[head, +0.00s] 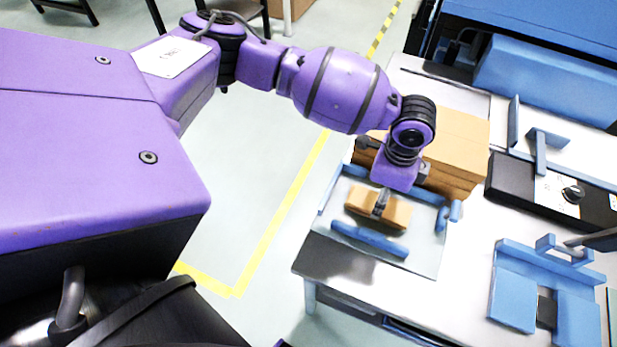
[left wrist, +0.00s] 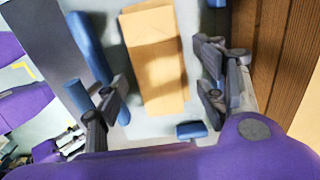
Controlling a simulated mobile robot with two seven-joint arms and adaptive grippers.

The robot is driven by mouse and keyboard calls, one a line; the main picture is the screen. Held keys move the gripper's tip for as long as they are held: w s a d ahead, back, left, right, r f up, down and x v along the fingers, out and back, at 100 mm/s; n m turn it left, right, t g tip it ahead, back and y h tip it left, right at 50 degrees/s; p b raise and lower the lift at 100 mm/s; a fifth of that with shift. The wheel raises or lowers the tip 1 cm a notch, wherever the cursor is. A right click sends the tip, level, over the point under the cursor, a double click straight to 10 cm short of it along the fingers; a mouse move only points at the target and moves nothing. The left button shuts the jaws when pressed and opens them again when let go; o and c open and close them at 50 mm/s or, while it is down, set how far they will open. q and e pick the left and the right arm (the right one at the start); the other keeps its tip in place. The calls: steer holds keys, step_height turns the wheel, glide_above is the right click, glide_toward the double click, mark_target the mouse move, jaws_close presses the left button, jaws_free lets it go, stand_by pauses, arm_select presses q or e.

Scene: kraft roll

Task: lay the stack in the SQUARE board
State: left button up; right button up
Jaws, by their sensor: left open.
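A tan kraft stack (head: 395,213) lies within the pale grey board (head: 428,262), which has blue rails around it. The stack also shows in the left wrist view (left wrist: 157,65), long side running up the picture. It looks flat and roughly in line with the rails. My left gripper (head: 381,208) points down over the stack. In the left wrist view its fingers (left wrist: 162,92) stand apart, one on each side of the stack, with gaps visible between fingers and stack. Whether the stack's underside touches the board is hard to tell. My right gripper does not show.
A large cardboard box (head: 460,140) stands just behind the board. To the right are a blue fixture with two plates (head: 515,300) and a black device with a knob (head: 510,185). Blue rails (head: 370,240) edge the board. The table's front left corner is bare.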

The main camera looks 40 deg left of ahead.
arm_select(q)
step_height(320, 180, up, 8)
steer(key=shift+r, duration=0.15)
stand_by(0.3)
